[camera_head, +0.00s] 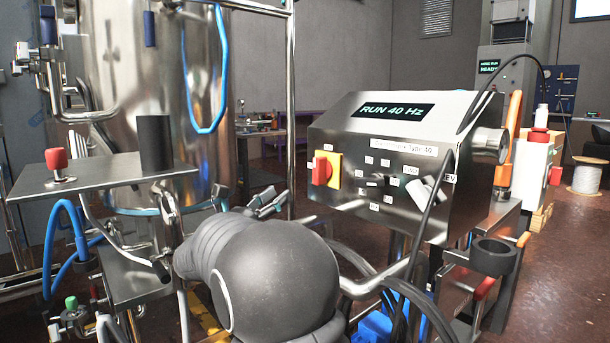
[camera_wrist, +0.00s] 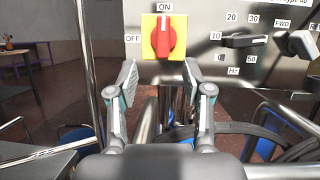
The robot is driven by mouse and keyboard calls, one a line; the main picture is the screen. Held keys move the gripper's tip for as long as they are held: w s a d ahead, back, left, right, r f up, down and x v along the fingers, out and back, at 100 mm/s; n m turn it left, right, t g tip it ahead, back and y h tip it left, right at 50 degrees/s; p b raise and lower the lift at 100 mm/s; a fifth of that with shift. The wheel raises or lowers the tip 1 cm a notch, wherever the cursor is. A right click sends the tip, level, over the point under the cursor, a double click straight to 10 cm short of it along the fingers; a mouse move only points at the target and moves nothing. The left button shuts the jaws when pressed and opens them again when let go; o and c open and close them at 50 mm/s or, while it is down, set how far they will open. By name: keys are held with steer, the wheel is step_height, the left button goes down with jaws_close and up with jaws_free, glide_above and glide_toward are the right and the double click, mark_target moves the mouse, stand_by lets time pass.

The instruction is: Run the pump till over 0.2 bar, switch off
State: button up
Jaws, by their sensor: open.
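The steel pump control box (camera_head: 330,125) has a display (camera_head: 391,110) reading "RUN 40 Hz". Its red rotary switch on a yellow plate (camera_head: 321,170) is at the left of the panel. In the wrist view the switch handle (camera_wrist: 166,36) stands upright, toward the ON label, with OFF at its left. My gripper (camera_wrist: 160,82) is open and empty, its two fingers just below the switch and apart from it. In the head view my gripper (camera_head: 268,205) is left of and below the box. I cannot make out a pressure gauge reading.
A speed knob (camera_wrist: 245,40) and an FWD lever (camera_wrist: 300,42) sit right of the switch. A steel tank (camera_head: 150,60) and a shelf with a red-capped part (camera_head: 57,165) stand left. Hoses and cables hang below the box. A vertical steel pole (camera_head: 291,100) stands close by.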

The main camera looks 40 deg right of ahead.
mark_target(315, 170)
steer(key=shift+m+g, duration=0.6)
steer(key=shift+m, duration=0.1)
steer(key=p+x, duration=0.1)
steer(key=x, duration=1.3)
steer(key=shift+w+f+p, duration=0.1)
steer(key=shift+f+p, duration=0.05)
steer(key=shift+p, duration=0.25)
jaws_close()
